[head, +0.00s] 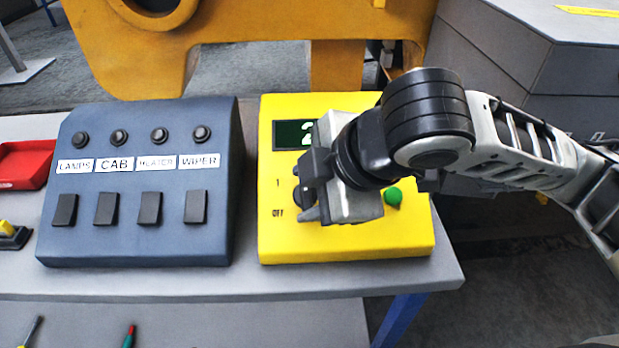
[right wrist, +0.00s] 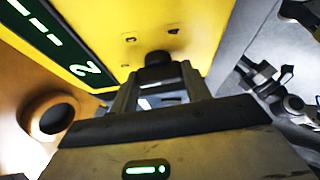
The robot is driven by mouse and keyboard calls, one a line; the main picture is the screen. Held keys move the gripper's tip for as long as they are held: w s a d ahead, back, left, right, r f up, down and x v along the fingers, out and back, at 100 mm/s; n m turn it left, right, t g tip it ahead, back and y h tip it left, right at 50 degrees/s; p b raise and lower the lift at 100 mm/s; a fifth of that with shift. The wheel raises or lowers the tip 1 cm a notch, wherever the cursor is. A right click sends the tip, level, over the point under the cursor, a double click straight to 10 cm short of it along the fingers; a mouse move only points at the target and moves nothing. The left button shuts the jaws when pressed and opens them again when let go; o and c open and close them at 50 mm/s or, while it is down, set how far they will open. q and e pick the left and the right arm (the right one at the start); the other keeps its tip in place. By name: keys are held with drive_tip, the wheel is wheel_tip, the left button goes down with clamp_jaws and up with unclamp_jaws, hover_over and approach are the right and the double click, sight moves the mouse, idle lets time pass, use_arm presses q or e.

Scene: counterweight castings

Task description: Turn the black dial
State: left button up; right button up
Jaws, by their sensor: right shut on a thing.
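The black dial (head: 299,197) is on the yellow control box (head: 345,247), beside the printed marks "1" and "OFF". My right gripper (head: 306,190) comes in from the right and is shut on the dial, a finger on each side. In the right wrist view the dial (right wrist: 155,66) shows between the fingertips (right wrist: 157,80). Its pointing direction cannot be made out. The dark display (head: 292,135) above shows a green "2", partly hidden by my gripper; more lit marks show on the display (right wrist: 55,40) in the right wrist view. My left gripper is not in view.
A green button (head: 393,196) is on the box just right of my gripper. A blue-grey panel (head: 140,245) with labelled switches stands to the left. A red tray (head: 24,163) is at the far left. An orange casting (head: 245,20) stands behind the bench (head: 200,283).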

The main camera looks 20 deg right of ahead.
drive_tip(key=shift+m, duration=0.5)
drive_tip(key=o, duration=1)
drive_tip(key=shift+c, duration=0.2)
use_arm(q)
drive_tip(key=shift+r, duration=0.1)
